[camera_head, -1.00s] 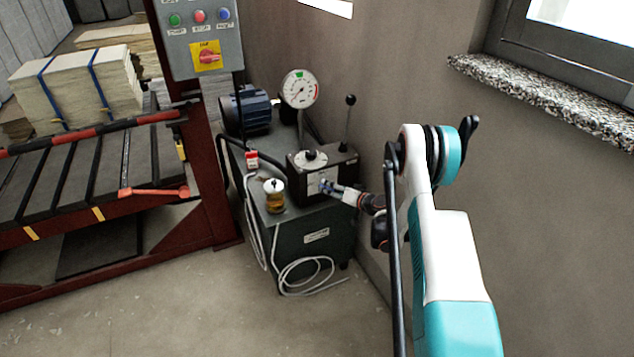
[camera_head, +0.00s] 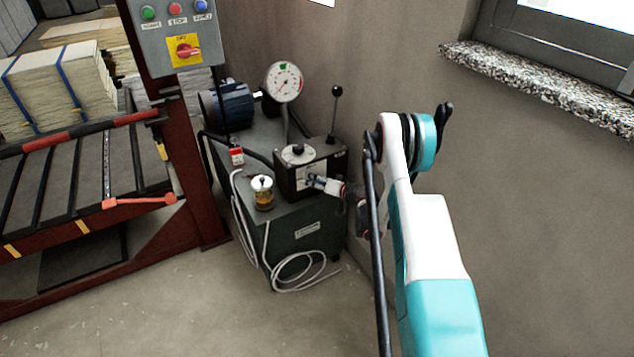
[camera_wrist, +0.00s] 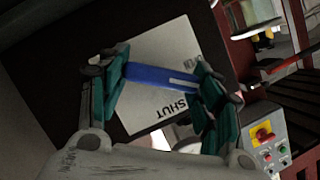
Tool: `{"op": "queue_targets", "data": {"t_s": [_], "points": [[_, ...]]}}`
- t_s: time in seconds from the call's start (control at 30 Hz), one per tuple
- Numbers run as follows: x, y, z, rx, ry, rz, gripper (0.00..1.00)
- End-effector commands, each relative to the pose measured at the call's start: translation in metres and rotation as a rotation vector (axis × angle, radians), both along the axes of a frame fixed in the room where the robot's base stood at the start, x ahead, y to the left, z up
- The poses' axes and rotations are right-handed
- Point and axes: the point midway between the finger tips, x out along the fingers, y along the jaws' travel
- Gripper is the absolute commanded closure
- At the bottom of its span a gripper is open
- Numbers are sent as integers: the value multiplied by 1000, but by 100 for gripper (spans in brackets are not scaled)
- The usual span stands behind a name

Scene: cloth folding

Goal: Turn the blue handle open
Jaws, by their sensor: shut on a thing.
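The blue handle (camera_wrist: 160,77) is a short flat bar lying across a pale label plate (camera_wrist: 160,50) with the word SHUT, on a dark face in the wrist view. My gripper (camera_wrist: 162,72) has its green-padded fingers at the two ends of the bar and is shut on it. In the head view my gripper (camera_head: 318,182) is at the front face of the dark valve block (camera_head: 290,180) on the pump unit. The handle is mostly hidden there by the fingers.
A pressure gauge (camera_head: 284,82), a black-knobbed lever (camera_head: 335,115) and a small amber jar (camera_head: 263,193) stand around the block. A red press frame (camera_head: 190,180) is at left, with a control box (camera_head: 175,35). A wall and stone sill (camera_head: 540,85) are at right.

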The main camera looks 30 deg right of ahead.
Motion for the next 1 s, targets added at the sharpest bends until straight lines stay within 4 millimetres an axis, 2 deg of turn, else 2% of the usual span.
{"op": "queue_targets", "data": {"t_s": [0.27,1.0], "points": [[0,1,0,-85,-3,-1,64],[0,5,-1,-584,-22,-1,64]]}}
